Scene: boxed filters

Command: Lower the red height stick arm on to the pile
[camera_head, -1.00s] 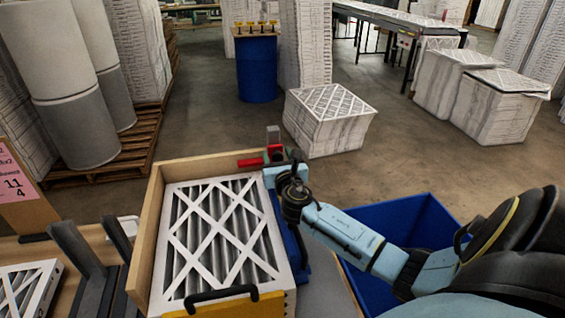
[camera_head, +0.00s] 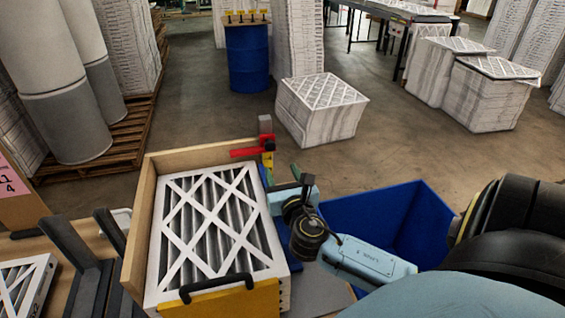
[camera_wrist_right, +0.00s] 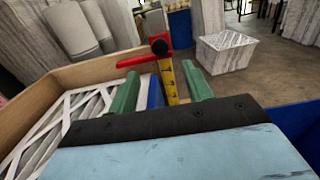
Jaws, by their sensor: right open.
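The red height stick arm (camera_head: 250,151) reaches left from a yellow upright at the far right corner of the wooden box, above the filter pile (camera_head: 214,225). In the right wrist view the red arm (camera_wrist_right: 146,57) has a black knob, and the yellow stick (camera_wrist_right: 168,85) shows scale marks. My right gripper (camera_head: 297,172) is just in front and right of the stick. In the right wrist view its green fingers (camera_wrist_right: 160,92) are apart, with the stick seen between them and beyond. It holds nothing. My left gripper is not clearly seen.
A wooden box (camera_head: 147,205) surrounds the pile, with a yellow front panel (camera_head: 225,303) and black handle. A blue bin (camera_head: 400,215) stands to the right. Dark upright posts (camera_head: 85,255) stand at left. Strapped filter stacks (camera_head: 320,115) and a blue drum (camera_head: 247,58) are behind.

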